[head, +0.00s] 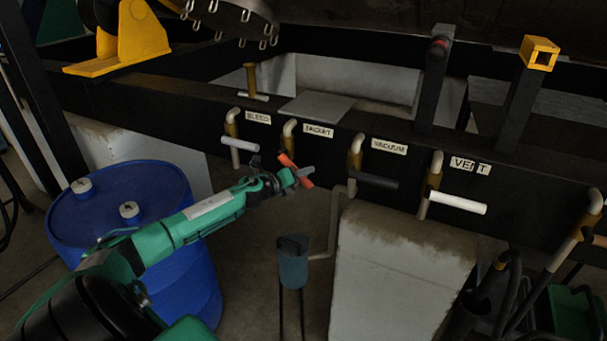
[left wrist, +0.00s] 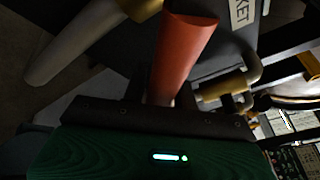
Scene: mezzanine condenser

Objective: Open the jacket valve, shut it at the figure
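The jacket valve's orange-red handle (head: 286,159) is below the JACKET label (head: 318,131) on the dark beam and slants down to the right. My left gripper (head: 297,175) is at this handle and crosses its middle, so red shows above and below it. In the left wrist view the red handle (left wrist: 183,50) rises from behind the dark edge of my gripper, beside the brass pipe of the valve. The fingers do not show clearly enough to tell whether they are closed on it. My right gripper is not in view. No readable figure shows.
Neighbouring valves on the beam are bleed (head: 240,144), vacuum (head: 374,180) and vent (head: 457,202), with handles sticking out. A blue drum (head: 170,190) stands under my left arm. A concrete block (head: 395,275) and a dark teal object (head: 293,262) on thin legs stand below.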

